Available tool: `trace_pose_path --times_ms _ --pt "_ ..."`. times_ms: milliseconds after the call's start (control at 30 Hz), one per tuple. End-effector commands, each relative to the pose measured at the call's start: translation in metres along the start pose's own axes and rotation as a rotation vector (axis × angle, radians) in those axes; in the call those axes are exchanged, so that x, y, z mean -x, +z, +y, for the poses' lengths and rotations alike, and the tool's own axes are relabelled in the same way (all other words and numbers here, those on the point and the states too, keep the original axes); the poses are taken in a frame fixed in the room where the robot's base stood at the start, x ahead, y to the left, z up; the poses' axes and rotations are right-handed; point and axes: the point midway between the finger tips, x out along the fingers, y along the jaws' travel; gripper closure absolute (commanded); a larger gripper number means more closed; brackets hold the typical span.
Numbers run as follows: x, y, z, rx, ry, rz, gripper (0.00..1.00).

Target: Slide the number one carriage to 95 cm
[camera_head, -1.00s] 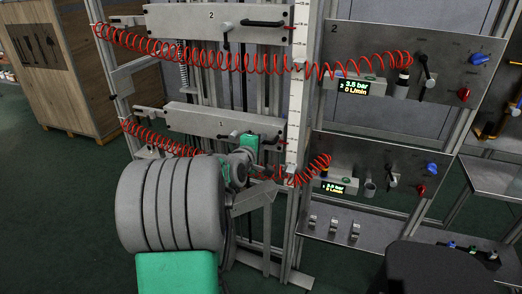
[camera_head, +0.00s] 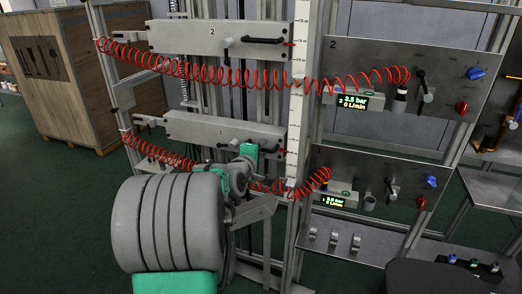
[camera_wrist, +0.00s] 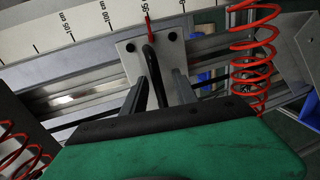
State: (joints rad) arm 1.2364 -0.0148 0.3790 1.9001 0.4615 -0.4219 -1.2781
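The number one carriage (camera_head: 185,124) is the lower grey plate marked 1 in the head view. In the wrist view its end plate (camera_wrist: 128,48) carries a black handle (camera_wrist: 153,75) and a red pointer (camera_wrist: 150,30). The pointer stands at about the 95 mark of the white scale (camera_wrist: 75,30), which reads upside down there. My gripper (camera_wrist: 160,88) is at the handle, one finger on each side. Gaps seem to show between fingers and handle, so it looks open around it. My arm partly hides the carriage's right end in the head view.
The number two carriage (camera_head: 190,38) sits above on the same frame. Red coiled hoses (camera_head: 245,80) run across to the right; coils also hang beside my gripper in the wrist view (camera_wrist: 255,60). Valve panels (camera_head: 450,85) stand right. A wooden crate (camera_head: 85,85) stands far left.

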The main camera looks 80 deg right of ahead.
Motion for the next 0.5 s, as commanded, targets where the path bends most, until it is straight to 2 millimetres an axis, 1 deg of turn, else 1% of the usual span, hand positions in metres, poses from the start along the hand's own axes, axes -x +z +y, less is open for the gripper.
trace_pose_path --times_ms 67,300,400,500 --pt "0.009 -0.001 0.001 0.0 0.001 0.002 0.66" --pt "0.058 -0.002 0.001 0.0 0.002 0.004 0.66" --pt "0.071 -0.001 0.001 -0.001 0.002 0.003 0.66" --pt "0.076 -0.001 0.001 0.0 0.002 0.001 0.66"
